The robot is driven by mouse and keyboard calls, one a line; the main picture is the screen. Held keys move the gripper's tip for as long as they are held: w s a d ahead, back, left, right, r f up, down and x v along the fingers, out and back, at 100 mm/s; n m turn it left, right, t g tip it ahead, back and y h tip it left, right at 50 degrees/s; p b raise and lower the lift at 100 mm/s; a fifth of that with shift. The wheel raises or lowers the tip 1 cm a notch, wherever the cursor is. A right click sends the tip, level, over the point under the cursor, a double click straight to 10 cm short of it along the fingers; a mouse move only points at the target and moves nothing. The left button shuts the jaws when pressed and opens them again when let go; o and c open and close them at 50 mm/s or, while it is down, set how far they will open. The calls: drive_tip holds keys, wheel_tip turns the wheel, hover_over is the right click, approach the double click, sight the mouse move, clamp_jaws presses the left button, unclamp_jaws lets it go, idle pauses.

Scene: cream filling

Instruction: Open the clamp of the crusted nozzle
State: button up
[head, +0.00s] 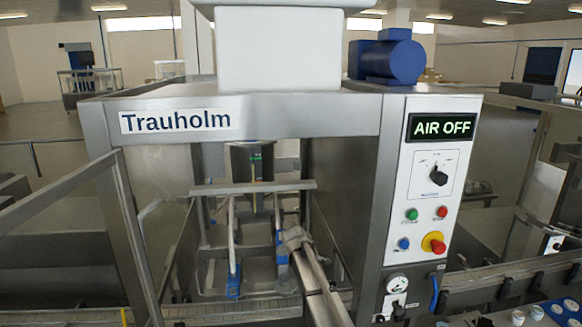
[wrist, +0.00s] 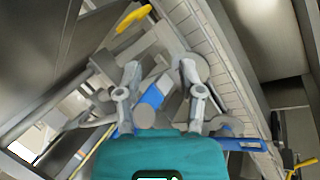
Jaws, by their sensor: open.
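My gripper (wrist: 161,72) is open, with its two grey fingers spread in the wrist view. A blue part (wrist: 151,97), which may be a clamp handle, lies between the fingers behind a grey round end (wrist: 147,116). I cannot tell whether any finger touches it. In the head view my gripper (head: 292,238) reaches into the machine's open front, beside an upright with a blue lower part (head: 281,249). A second blue-footed upright (head: 233,280) stands to the left. I cannot make out which nozzle is crusted or whether its clamp is shut.
The steel frame (head: 290,112) surrounds the opening, and a crossbar (head: 253,187) spans it above my gripper. The panel display (head: 442,126) reads AIR OFF. In the wrist view a blue bar (wrist: 241,144) lies right of the fingers and a yellow part (wrist: 133,16) above.

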drive_tip(key=s+d+f+m+g+y+b, duration=0.1)
drive_tip(key=s+d+f+m+b, duration=0.2)
drive_tip(key=s, duration=0.8)
drive_tip(key=s+d+f+m+g+y+b, duration=0.1)
drive_tip(key=s+d+f+m+b, duration=0.3)
drive_tip(key=s, duration=0.7)
drive_tip(key=s+d+f+m+g+y+b, duration=0.1)
drive_tip(key=s+d+f+m+b, duration=0.3)
drive_tip(key=s+f, duration=0.6)
drive_tip(key=s+g+b, duration=0.1)
drive_tip(key=b, duration=0.1)
drive_tip(key=shift+s+m+g+b, duration=0.25)
drive_tip(key=shift+m+g+b, duration=0.05)
drive_tip(key=shift+b, duration=0.05)
